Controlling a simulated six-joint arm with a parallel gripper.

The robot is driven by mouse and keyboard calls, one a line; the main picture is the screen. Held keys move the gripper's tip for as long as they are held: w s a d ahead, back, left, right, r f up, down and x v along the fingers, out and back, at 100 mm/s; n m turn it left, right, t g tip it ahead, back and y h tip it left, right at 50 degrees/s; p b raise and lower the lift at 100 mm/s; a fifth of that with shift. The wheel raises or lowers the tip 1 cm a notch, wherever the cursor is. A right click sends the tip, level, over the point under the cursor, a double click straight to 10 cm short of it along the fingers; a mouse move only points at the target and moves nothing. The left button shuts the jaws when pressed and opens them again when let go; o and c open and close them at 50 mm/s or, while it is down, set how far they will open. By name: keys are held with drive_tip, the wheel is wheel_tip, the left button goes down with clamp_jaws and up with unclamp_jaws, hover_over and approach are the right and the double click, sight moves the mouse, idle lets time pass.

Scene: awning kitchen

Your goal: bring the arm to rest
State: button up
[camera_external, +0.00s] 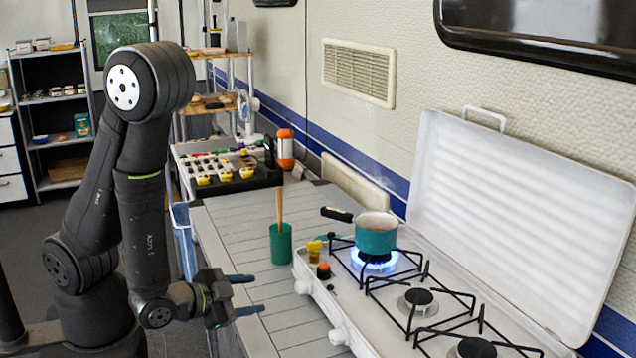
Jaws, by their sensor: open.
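My gripper (246,295) is open, its two blue-tipped fingers apart with nothing between them. It points right, at the left edge of the slatted counter, in front of the green cup. My dark arm is folded, with its elbow raised high at the left of the view. The gripper appears clear of the stove and of the cup.
A green cup (281,245) with a wooden-handled utensil stands on the counter (237,222). A teal pot (376,238) sits over a lit blue flame on the white stove (345,295), whose lid is raised.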

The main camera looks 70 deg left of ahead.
drive_tip(key=shift+v, duration=1.85)
drive_tip(key=o, duration=0.8)
drive_tip(key=shift+w+a+f, duration=0.1)
drive_tip(key=shift+a, duration=0.05)
drive_tip(key=shift+o, duration=0.8)
drive_tip(key=w+n+g, duration=0.1)
drive_tip(key=w+a+f+n+g, duration=0.1)
drive_tip(key=w+g, duration=0.1)
drive_tip(key=w+a+f+g+y, duration=0.1)
drive_tip(key=w, duration=0.1)
drive_tip(key=shift+n+g, duration=0.4)
drive_tip(key=g+h, duration=0.1)
drive_tip(key=h, duration=0.1)
approach(297, 285)
wheel_tip(297, 285, down, 2)
drive_tip(key=w, duration=0.2)
drive_tip(key=shift+a+x, duration=0.15)
drive_tip(key=shift+x, duration=1.7)
drive_tip(key=shift+a+x, duration=0.1)
drive_tip(key=shift+x, duration=1.75)
drive_tip(key=shift+c, duration=0.4)
